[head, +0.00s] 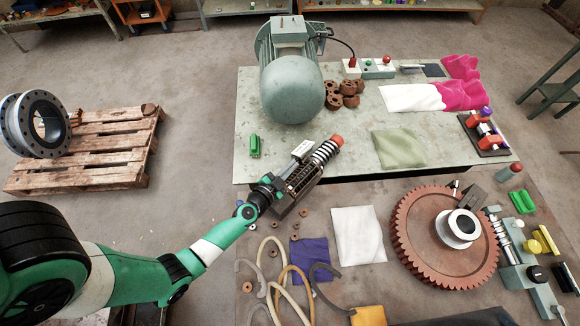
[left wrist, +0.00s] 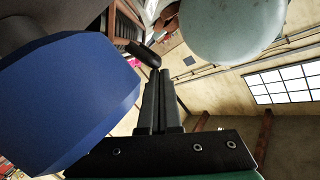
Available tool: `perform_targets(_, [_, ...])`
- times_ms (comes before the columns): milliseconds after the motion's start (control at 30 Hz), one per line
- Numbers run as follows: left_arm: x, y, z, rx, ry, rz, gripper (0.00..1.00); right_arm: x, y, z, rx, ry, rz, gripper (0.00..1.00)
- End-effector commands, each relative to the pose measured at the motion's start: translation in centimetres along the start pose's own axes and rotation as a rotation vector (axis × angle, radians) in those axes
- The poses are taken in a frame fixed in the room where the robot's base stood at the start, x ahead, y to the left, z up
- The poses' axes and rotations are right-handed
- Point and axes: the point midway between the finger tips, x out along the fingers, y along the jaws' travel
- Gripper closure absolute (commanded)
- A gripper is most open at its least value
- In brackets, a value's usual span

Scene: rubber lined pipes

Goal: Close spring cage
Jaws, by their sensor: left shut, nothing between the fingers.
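The spring cage (head: 297,192) is a dark, slotted open-framed holder at the near left edge of the green table. A light coil spring (head: 325,152) with a red tip (head: 337,140) shows at its far end, and a pale label plate (head: 302,149) stands beside it. My left gripper (head: 278,184) is at the cage's near-left end and covers part of it; contact cannot be told. Its two dark fingers (left wrist: 161,100) are together in the left wrist view, with nothing between them. A large blue faceted body (left wrist: 70,100) fills the left of that view. My right gripper is not in view.
A grey-green motor (head: 292,88) stands behind the cage, with brown rings (head: 342,93) beside it. A green block (head: 255,145) lies left of the cage. A large rust-coloured gear (head: 415,240) lies to the right. Hoses (head: 290,290) and cloths lie nearer.

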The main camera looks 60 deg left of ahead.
Motion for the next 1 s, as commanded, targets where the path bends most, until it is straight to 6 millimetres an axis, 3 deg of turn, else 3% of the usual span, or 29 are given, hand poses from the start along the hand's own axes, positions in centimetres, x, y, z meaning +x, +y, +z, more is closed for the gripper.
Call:
perform_targets(233, [-0.3, -0.4, -1.1, 0.001, -0.002, -0.002, 1.00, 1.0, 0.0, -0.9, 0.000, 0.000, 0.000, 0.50])
perform_targets(433, [-1.1, -1.4, -4.5, -0.001, -0.006, -0.009, 1.00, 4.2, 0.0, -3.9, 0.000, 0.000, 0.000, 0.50])
perform_targets(700, [-8.2, -0.8, -3.6, -0.001, -0.009, -0.008, 1.00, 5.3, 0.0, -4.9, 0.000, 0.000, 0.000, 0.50])
perform_targets(833, [-10.1, -0.7, -3.5, -0.003, -0.008, -0.010, 1.00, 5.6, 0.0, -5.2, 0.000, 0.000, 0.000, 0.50])
perform_targets(1000, [-10.9, -0.6, -3.4, -0.003, -0.007, -0.012, 1.00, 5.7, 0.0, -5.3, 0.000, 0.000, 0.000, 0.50])
